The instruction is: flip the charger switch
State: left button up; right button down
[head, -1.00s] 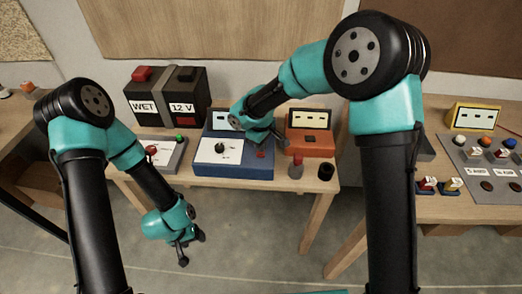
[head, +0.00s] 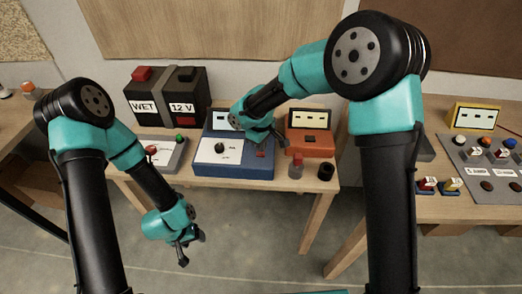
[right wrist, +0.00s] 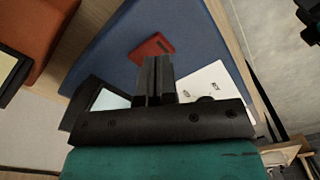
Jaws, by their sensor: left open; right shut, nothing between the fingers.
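The blue charger (head: 240,170) sits on the wooden table, with a white dial panel, a black knob (head: 219,147) and a small screen. Its red switch (head: 261,154) is on the front right of its top; the right wrist view shows the red switch (right wrist: 151,48) just beyond my fingertips. My right gripper (head: 280,138) is over the charger's right part, and its shut, empty fingers (right wrist: 156,60) point at the switch. Whether they touch it I cannot tell. My left gripper (head: 184,252) is open and empty, low in front of the table.
A black battery box (head: 168,95) labelled WET and 12 V stands behind left. An orange unit (head: 310,143) stands close right of the charger. A grey button box (head: 160,155) is left.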

jog(key=shift+f, duration=1.3)
dwell(1.1)
jog(key=shift+r, duration=3.5)
